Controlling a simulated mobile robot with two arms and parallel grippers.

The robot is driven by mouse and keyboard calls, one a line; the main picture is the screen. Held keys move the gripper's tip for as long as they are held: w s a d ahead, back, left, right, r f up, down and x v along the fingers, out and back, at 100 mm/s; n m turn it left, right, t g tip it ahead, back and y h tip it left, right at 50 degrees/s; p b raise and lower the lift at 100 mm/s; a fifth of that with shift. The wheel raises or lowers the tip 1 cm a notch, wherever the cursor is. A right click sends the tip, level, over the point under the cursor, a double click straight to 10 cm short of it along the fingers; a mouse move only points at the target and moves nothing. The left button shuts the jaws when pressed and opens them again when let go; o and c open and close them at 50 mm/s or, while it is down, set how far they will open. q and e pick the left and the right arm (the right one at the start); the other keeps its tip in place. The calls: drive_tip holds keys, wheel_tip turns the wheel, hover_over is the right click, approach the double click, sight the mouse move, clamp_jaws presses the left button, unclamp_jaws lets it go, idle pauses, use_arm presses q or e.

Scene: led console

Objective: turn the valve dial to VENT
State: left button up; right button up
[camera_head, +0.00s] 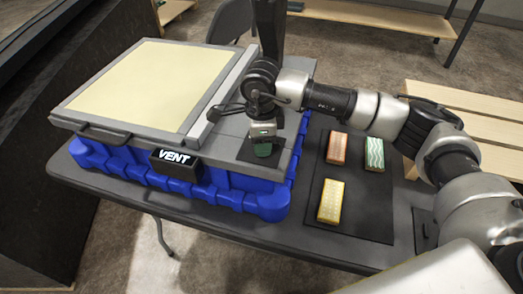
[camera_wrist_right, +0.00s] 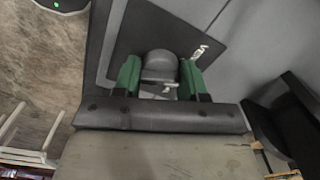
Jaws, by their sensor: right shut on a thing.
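The console (camera_head: 225,125) is a grey panel with a pale cream lid, set on a blue base on a dark table. My right gripper (camera_head: 263,148) points down over a dark square plate at the console's right front. In the right wrist view its green fingers (camera_wrist_right: 160,78) are shut on the grey rounded valve dial (camera_wrist_right: 160,65), one on each side. A small white mark (camera_wrist_right: 201,50) shows on the plate beside the dial. In the head view the gripper hides the dial. My left gripper is out of view.
A dark mat (camera_head: 350,215) right of the console holds a red block (camera_head: 337,148), a green wavy-patterned block (camera_head: 374,154) and a yellow block (camera_head: 331,202). A slatted wooden bench (camera_head: 480,125) stands beyond the table at right. My right arm passes above the mat's far side.

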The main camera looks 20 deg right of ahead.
drive_tip(key=n+b, duration=0.3)
drive_tip(key=shift+f, duration=0.15)
drive_tip(key=shift+r+n+b, duration=0.2)
drive_tip(key=shift+n+b, duration=0.6)
drive_tip(key=o, duration=0.9)
wheel_tip(320, 180, up, 11)
drive_tip(key=shift+f+b, duration=0.1)
drive_tip(key=shift+b, duration=0.35)
